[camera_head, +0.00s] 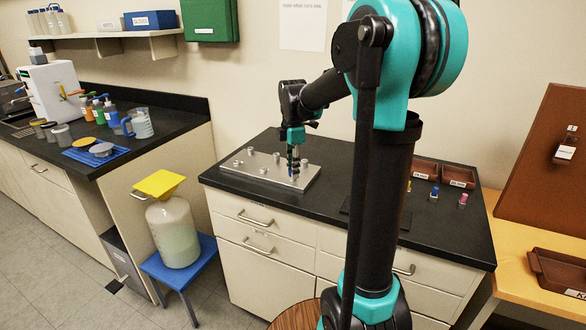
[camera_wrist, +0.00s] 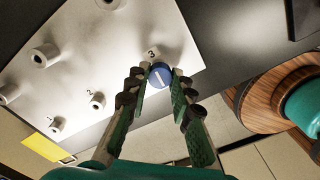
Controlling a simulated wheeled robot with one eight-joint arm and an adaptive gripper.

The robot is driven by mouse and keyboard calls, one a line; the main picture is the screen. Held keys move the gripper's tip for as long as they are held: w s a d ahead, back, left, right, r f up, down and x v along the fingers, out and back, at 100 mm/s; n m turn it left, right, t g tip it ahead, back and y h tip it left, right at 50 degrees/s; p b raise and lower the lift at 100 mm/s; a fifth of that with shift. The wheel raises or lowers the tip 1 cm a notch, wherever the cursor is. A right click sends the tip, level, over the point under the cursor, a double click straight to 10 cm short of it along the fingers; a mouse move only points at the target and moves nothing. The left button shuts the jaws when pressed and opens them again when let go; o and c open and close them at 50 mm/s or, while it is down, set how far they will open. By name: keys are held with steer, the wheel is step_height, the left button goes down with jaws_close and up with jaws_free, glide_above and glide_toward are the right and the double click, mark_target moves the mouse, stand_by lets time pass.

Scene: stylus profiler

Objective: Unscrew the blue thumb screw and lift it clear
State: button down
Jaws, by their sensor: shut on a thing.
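The blue thumb screw (camera_wrist: 160,76) shows its round slotted head in the wrist view, next to the label 3 on a pale metal plate (camera_wrist: 112,48). My gripper (camera_wrist: 159,82) has its two green-padded fingers on either side of the head and is shut on it. In the head view my gripper (camera_head: 293,168) points down at the right part of the plate (camera_head: 262,178), which lies on the black bench top. The fingers mostly hide the screw there. The screw's shank is hidden, so I cannot tell whether it is still in the plate.
Several grey posts stand on the plate, close to my gripper. Small yellow, blue (camera_head: 434,192) and pink (camera_head: 463,199) pieces stand on the bench at right, before two brown trays (camera_head: 425,168). A carboy (camera_head: 173,232) stands on a blue stool left of the bench.

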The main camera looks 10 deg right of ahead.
steer(key=shift+s+n, duration=0.1)
steer(key=shift+n, duration=0.9)
steer(key=n, duration=0.9)
steer(key=shift+f, duration=0.1)
steer(key=c, duration=1.5)
jaws_free()
steer(key=shift+c, duration=0.2)
steer(key=m, duration=0.9)
